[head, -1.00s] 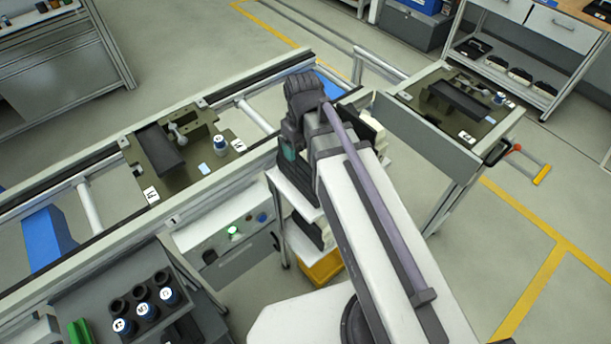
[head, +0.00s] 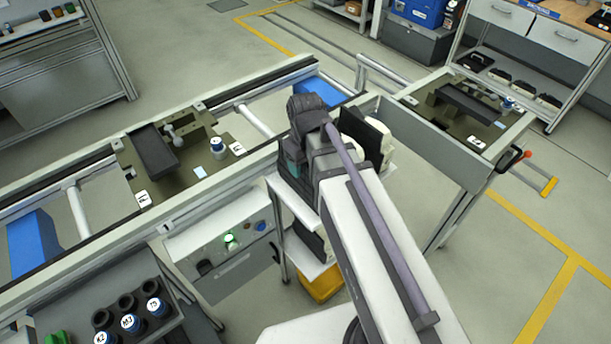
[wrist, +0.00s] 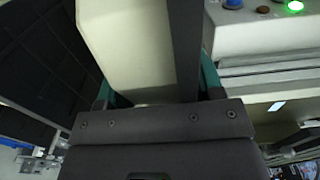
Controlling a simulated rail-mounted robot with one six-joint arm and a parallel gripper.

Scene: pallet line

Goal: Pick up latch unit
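My gripper (wrist: 160,100) reaches over a small shelf rack between the pallet line and the side station. In the wrist view its teal fingers stand either side of a cream block (wrist: 125,45) with a dark strip (wrist: 185,45) along it. In the head view my arm hides the fingertips, and a cream part (head: 388,137) with a black plate (head: 362,135) shows just to the right of the wrist. I cannot tell for sure that this is the latch unit, or whether the fingers press on it.
The rack's upper shelf (head: 291,192) is close below the wrist. A pallet (head: 192,178) with a dark tray and blue-capped bottle lies on the line at left. Another loaded pallet (head: 482,134) is at right. A control box with a green lamp (head: 229,241) stands at lower left.

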